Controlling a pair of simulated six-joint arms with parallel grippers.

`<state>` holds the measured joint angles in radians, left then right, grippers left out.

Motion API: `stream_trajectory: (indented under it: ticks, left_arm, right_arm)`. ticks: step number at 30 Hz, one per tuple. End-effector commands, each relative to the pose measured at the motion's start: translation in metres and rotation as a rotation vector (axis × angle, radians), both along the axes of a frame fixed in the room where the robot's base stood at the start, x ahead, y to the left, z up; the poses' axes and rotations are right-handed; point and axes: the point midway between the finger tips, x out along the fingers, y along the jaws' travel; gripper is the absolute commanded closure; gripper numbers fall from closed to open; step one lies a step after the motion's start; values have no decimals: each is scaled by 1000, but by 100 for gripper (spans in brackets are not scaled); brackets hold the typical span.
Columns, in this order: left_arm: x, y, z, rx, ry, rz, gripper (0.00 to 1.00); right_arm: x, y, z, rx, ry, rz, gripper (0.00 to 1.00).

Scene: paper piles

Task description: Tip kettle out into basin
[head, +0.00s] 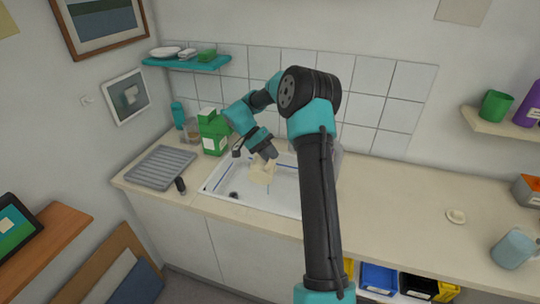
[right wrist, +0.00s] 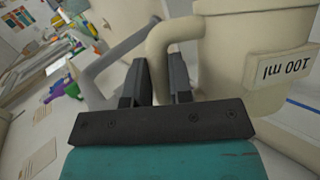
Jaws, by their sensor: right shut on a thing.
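The cream kettle (head: 262,172) hangs tilted above the white basin (head: 222,203) in the head view. My right gripper (head: 267,155) is shut on it from above. In the right wrist view the kettle (right wrist: 235,45) fills the upper right, with an upside-down "100 ml" label. There its curved handle lies at the fingers of my right gripper (right wrist: 158,85). A thin bluish line shows below the kettle; I cannot tell whether it is liquid. The kettle's inside is hidden. My left gripper is not in view.
A grey drying rack (head: 160,166) and a green box (head: 213,133) stand left of the basin. A small cream lid-like piece (head: 456,216) and a grey-blue mug (head: 513,248) are on the right counter. The counter between is mostly clear.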

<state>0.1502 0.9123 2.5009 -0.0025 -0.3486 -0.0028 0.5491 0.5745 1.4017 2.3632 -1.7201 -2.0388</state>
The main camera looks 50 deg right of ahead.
Motion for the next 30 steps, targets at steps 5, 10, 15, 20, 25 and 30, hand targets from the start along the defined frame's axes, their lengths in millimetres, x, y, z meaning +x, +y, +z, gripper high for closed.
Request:
stream_trajectory:
  ticks: [5,10,15,20,25,30]
  left_arm:
    - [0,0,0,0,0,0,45]
    - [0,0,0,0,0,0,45]
    - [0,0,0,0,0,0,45]
    - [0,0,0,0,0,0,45]
    - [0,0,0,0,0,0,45]
    - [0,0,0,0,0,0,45]
  right_arm:
    - [0,0,0,-1,0,-1,100]
    - [0,0,0,-1,0,-1,100]
    - [0,0,0,1,0,-1,100]
    - [1,-2,0,19,9,-2,100]
    - [3,-6,-2,56,26,0,100]
    - [4,-8,-2,80,36,0,100]
